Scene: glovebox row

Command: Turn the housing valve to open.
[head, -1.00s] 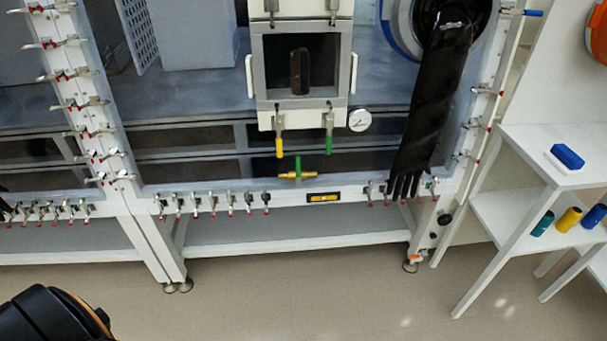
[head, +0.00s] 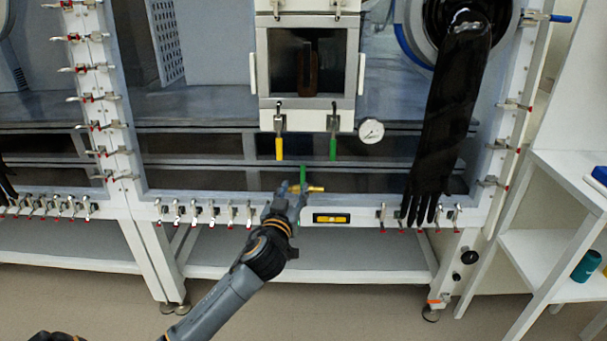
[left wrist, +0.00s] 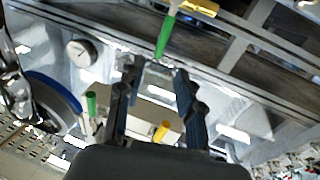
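The valve with a brass body (head: 316,188) and a green lever (head: 303,174) sits on the lower front rail of the glovebox. The lever points up, crosswise to the body. My left gripper (head: 292,190) is at the valve and covers part of its left side. In the left wrist view the brass body (left wrist: 203,7) is at the top, and the green lever (left wrist: 166,35) reaches toward the gap between my fingertips (left wrist: 158,68). The fingers are apart with nothing clasped between them. Whether they touch the lever I cannot tell.
A yellow handle (head: 279,148) and another green handle (head: 333,148) hang below the pass box (head: 260,80). A round gauge (head: 371,131) is right of them. Toggle clamps line the rail. A black glove (head: 447,120) hangs at right, and a white shelf (head: 545,255) stands beyond.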

